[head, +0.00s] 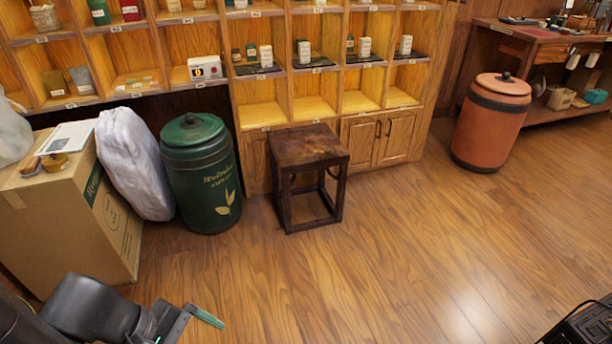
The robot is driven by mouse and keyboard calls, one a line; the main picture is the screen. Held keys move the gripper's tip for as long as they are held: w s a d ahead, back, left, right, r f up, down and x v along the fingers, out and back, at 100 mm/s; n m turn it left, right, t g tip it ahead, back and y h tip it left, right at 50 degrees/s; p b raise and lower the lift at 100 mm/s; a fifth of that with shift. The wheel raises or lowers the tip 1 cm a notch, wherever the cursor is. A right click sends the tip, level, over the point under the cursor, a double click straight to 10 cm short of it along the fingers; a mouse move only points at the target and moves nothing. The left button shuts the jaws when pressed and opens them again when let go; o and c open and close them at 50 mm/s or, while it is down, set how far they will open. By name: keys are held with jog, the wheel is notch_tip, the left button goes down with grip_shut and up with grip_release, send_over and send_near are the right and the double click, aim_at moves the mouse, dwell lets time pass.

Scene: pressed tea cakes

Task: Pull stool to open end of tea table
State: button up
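A dark brown wooden stool (309,146) with a square top and an open frame of legs stands upright on the floor, against the front of the shelf cabinet. My gripper (190,322) is at the bottom left, well apart from the stool. It is partly cut off by the lower edge, with one green-tipped finger showing, so its opening is unclear. No tea table can be made out for certain.
A green canister (203,175) stands just left of the stool, beside a pale sack (134,165) and a cardboard box (100,225). A terracotta canister (491,125) and a workbench (530,45) are at right. A black object (585,326) is at bottom right. The central floor is clear.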

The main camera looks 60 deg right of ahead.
dwell(0.3)
jog(key=shift+w, duration=0.15)
jog(key=c, duration=0.6)
jog(key=w+d+f+n+h+b, duration=0.1)
jog(key=w+d+f+h, duration=0.1)
jog(key=w, duration=0.3)
jog(key=w+d+f+n+h+b, duration=0.2)
jog(key=w, duration=0.3)
jog(key=w+d+f+n+g+h+b, duration=0.1)
jog(key=w+d+f+n+h+b, duration=0.1)
jog(key=w, duration=0.4)
jog(key=shift+d+f, duration=0.45)
jog(key=shift+f, duration=0.05)
jog(key=shift+c, duration=1.4)
jog(key=w+d+f+n+t+h+b, duration=0.25)
jog(key=w+f+n+h, duration=0.2)
jog(key=w+f, duration=0.6)
jog(key=w+d+f+n+t+h+b, duration=0.1)
jog(key=w+f+n+t+h+b, duration=0.3)
jog(key=w+f, duration=0.65)
jog(key=a+f+n+t+y+b, duration=0.1)
jog(key=f+n+t, duration=0.2)
jog(key=f, duration=0.7)
jog(key=w+a+f+n+t+y+b, duration=0.1)
jog(key=a+f+n+t+b, duration=0.1)
jog(key=f, duration=0.9)
jog(key=n+t, duration=0.1)
jog(key=n, duration=0.1)
jog(key=shift+a+n+b, duration=0.3)
jog(key=shift+n, duration=0.05)
